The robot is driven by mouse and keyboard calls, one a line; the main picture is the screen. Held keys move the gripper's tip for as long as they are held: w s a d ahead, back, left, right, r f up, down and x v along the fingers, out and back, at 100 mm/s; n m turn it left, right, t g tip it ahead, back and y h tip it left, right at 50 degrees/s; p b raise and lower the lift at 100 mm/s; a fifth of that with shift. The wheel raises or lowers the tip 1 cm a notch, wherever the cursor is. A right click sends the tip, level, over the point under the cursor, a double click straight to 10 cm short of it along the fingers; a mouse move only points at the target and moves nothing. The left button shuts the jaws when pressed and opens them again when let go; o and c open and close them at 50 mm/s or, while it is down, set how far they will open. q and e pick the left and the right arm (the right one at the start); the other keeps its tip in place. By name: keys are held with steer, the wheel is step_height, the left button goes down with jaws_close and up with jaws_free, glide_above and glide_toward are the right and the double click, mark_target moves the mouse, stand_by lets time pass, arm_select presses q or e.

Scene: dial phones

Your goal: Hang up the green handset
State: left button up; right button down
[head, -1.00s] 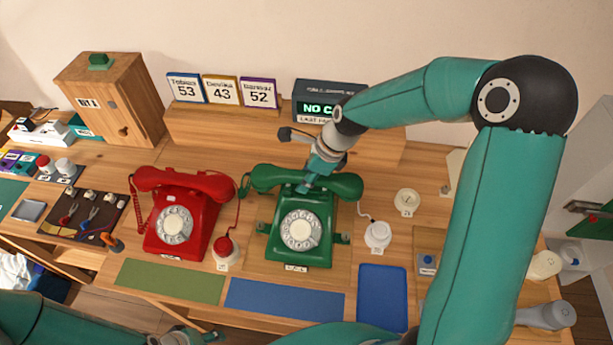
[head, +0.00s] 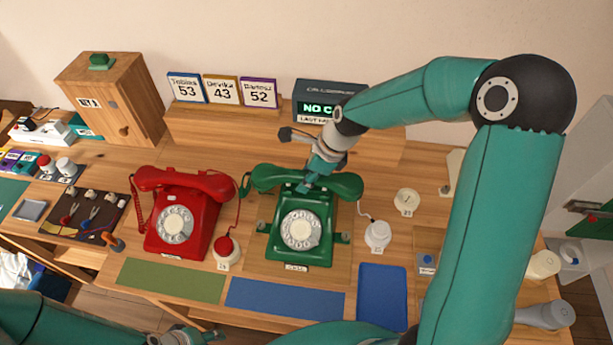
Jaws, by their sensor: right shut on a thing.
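The green handset (head: 346,186) lies across the top of the green dial phone (head: 301,230), at its cradle. Whether it is fully seated I cannot tell. My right gripper (head: 308,184) reaches down from behind onto the middle of the handset and is shut on it, covering part of its grip. My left gripper (head: 185,338) is low at the bottom edge of the head view, away from the phones, and is only partly visible. Its jaws are too unclear to read.
A red dial phone (head: 180,220) with its handset on top stands to the left. A small white round device (head: 377,234) sits close right of the green phone. Mats and a blue tray (head: 382,297) lie in front. A caller display (head: 318,108) stands behind.

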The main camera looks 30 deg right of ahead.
steer(key=shift+f+b, duration=0.65)
steer(key=shift+f, duration=0.35)
stand_by(0.4)
steer(key=c, duration=0.7)
jaws_free()
steer(key=shift+c, duration=0.2)
steer(key=v, duration=1.1)
steer(key=shift+r, duration=0.1)
steer(key=shift+s+d+r, duration=0.1)
steer(key=shift+s+r, duration=0.05)
steer(key=shift+r, duration=0.15)
steer(key=shift+s, duration=0.1)
